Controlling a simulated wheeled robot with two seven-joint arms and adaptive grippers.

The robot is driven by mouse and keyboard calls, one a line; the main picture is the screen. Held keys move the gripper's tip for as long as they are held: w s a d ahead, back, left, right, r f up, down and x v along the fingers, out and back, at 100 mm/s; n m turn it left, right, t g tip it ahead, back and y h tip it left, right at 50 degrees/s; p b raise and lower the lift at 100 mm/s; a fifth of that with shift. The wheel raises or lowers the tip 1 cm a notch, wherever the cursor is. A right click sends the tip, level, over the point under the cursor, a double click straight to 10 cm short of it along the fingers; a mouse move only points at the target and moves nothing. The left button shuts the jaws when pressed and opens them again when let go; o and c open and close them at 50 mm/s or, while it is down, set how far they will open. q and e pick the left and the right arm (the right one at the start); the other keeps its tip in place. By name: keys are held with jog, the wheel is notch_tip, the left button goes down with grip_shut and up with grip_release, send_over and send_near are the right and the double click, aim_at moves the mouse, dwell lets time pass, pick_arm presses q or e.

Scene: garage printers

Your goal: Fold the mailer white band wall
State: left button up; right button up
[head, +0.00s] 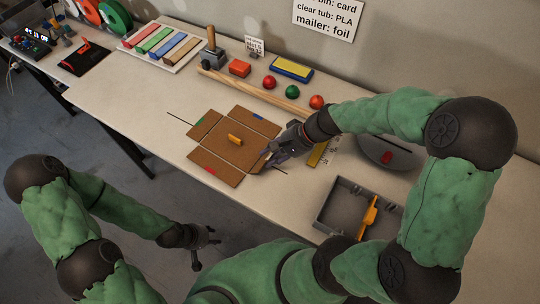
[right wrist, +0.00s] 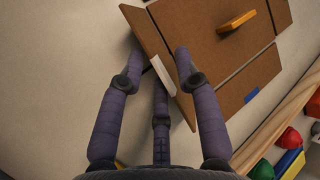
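The mailer (head: 222,151) is a brown card blank lying on the table with its walls spread out. It has green, blue, red and white bands, and an orange block (head: 235,139) lies on its middle panel. The white band (right wrist: 163,76) is on the wall nearest my right gripper (head: 268,156). In the right wrist view my right gripper (right wrist: 160,62) has its fingers spread around that wall's edge; one finger overlaps the wall. I cannot tell whether they touch it or whether the wall is tilted. My left gripper (head: 205,248) is open and empty, off the table's front edge.
A grey divided tray (head: 328,207) holding an orange tool stands right of the mailer. A yellow ruler (head: 318,154) lies beside my right gripper. A wooden strip (head: 258,92), coloured balls and blocks lie behind. The table left of the mailer is mostly clear.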

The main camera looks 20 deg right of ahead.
jog(key=v, duration=1.1)
